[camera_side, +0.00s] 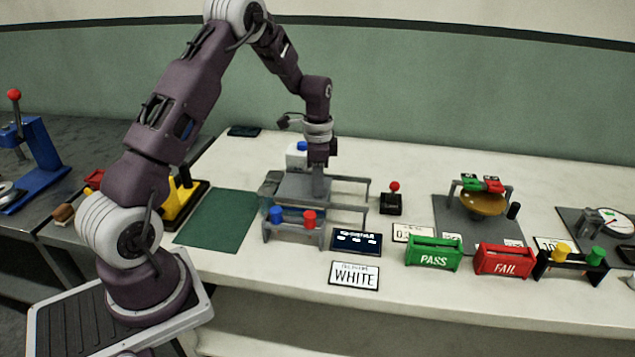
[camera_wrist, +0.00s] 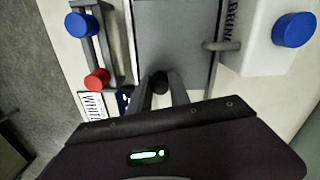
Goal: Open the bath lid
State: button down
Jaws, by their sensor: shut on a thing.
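The bath lid (camera_side: 292,187) is a flat grey panel over the bath, left of centre in the side view. It fills the top middle of the wrist view (camera_wrist: 175,45). My gripper (camera_side: 319,193) points down at the lid's right part. In the wrist view my gripper (camera_wrist: 161,88) has its two fingers around a small dark knob (camera_wrist: 160,79) at the lid's edge, and it is shut on it. The lid looks about level; I cannot tell whether it rests fully on the bath. The bath itself is mostly hidden.
A rack with blue and red caps (camera_side: 293,231) stands just in front of the bath. A white brine container (camera_wrist: 258,40) with a blue cap is close beside the lid. Grey rails extend right of the bath. A red-knobbed switch (camera_side: 391,203) stands further right. The green mat (camera_side: 217,220) is clear.

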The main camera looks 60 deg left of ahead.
jog(key=w+d, duration=0.6)
jog(key=w, duration=0.1)
jog(key=shift+d, duration=0.4)
jog(key=c, duration=1.5)
grip_release()
